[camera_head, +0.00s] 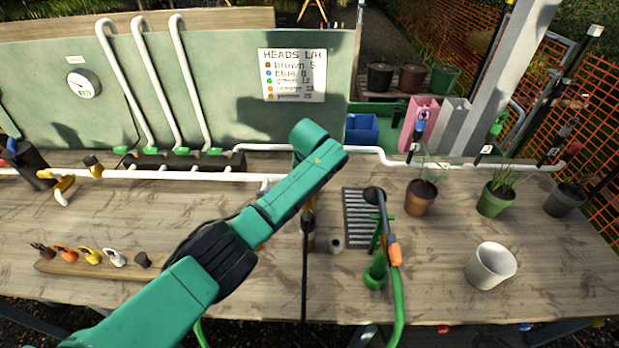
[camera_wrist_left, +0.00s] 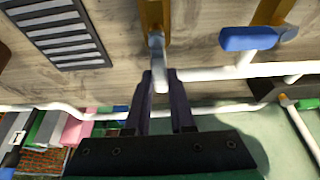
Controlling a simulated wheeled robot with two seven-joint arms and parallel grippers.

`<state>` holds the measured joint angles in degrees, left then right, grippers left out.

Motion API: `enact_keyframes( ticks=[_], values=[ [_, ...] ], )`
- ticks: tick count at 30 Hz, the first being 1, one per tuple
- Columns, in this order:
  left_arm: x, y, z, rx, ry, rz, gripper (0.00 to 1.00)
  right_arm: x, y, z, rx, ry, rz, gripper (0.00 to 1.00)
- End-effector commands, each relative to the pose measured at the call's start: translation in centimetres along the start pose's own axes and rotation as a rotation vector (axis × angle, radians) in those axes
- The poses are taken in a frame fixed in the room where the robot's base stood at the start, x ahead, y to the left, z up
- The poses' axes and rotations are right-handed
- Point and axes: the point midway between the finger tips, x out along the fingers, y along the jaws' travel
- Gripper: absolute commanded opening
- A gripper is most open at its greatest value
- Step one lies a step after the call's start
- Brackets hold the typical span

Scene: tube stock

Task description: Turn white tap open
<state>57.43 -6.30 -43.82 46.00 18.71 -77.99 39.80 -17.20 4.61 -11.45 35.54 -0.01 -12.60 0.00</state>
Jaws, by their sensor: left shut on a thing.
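The white tap's pale lever (camera_wrist_left: 158,62) shows in the left wrist view, on a brass-coloured body (camera_wrist_left: 153,15). My left gripper (camera_wrist_left: 160,78) has its two dark fingers on either side of the lever's end and is shut on it. In the head view, my green left arm crosses the bench and hides most of the tap; part of my gripper (camera_head: 308,200) shows below the arm's end. My right gripper is in neither view.
A blue-handled tap (camera_wrist_left: 250,38) is close beside the white one. A white pipe (camera_head: 130,174) runs along the bench. A slatted drain (camera_head: 360,218), a green hose (camera_head: 398,300), potted plants (camera_head: 420,198) and a white pot (camera_head: 490,266) stand right. Bare bench (camera_head: 440,300) lies at the front.

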Motion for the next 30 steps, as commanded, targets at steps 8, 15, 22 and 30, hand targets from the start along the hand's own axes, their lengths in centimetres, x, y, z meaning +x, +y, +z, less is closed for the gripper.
enact_keyframes(
  ticks=[8, 15, 22, 30],
  values=[
    [0.0, -0.1, -0.1, -0.001, 0.001, -0.001, 0.53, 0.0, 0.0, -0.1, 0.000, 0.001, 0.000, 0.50],
    [-0.1, 0.0, 0.0, 0.000, 0.001, 0.000, 0.53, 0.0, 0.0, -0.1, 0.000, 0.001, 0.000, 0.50],
    [-2.9, 0.0, 0.0, 0.000, 0.002, 0.003, 0.53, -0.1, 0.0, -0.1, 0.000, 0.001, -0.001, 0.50],
    [-10.7, 0.1, 0.0, 0.001, 0.006, 0.004, 0.53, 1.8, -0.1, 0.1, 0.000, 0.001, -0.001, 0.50]
  ],
)
